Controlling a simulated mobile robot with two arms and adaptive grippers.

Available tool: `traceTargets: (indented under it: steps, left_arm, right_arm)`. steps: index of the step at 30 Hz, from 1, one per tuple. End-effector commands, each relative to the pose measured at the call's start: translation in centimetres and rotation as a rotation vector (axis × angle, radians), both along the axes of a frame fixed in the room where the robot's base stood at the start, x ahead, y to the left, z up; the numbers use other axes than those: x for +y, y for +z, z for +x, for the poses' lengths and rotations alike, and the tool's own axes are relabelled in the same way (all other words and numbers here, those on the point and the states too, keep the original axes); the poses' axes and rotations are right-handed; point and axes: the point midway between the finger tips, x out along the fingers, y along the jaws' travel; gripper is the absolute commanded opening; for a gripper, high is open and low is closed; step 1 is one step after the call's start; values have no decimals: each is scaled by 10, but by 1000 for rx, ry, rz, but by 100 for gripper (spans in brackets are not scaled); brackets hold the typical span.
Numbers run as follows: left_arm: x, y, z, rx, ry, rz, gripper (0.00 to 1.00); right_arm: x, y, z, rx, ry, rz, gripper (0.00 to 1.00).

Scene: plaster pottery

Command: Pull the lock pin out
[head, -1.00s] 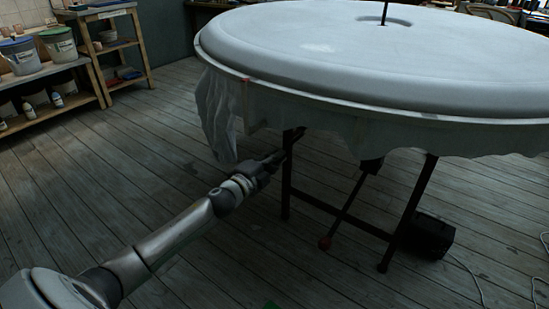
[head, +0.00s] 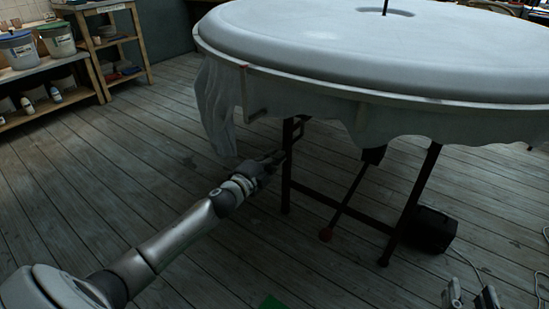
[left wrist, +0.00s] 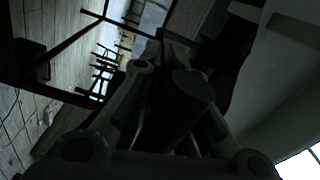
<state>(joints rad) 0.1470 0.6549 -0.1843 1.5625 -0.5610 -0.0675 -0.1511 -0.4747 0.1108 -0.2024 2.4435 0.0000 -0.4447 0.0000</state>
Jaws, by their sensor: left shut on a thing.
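My left gripper (head: 274,158) reaches in under the round plaster-covered table, beside its dark left leg. In the left wrist view, its fingers (left wrist: 172,85) are shut on a dark cylinder that looks like the lock pin (left wrist: 190,92). That view is very dark, so where the pin's far end sits is hard to tell. In the head view I cannot make out the pin apart from the gripper and the leg. My right gripper (head: 471,295) shows at the bottom right edge, its two fingers apart, empty, away from the table.
The big round table (head: 330,45) has cloth (head: 217,105) hanging at its left. Shelves stand at the far left. The floor between is clear.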

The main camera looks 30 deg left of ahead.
Motion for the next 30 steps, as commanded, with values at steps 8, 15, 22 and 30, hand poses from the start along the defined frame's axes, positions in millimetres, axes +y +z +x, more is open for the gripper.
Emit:
traceTargets:
  steps: [8, 15, 22, 30]
  left_arm:
    - [-2, -8, -1, 12, -2, -19, 0]
    - [-2, -9, -2, 14, -2, -15, 32]
    - [-1, -6, -1, 10, -1, -9, 32]
    - [0, -6, -15, 8, -2, -6, 32]
  right_arm:
    - [0, 1, 0, -8, 0, 2, 40]
    - [0, 1, 0, -7, 0, 2, 40]
    - [0, 1, 0, -6, 0, 1, 40]
    - [0, 0, 0, -5, 0, 1, 40]
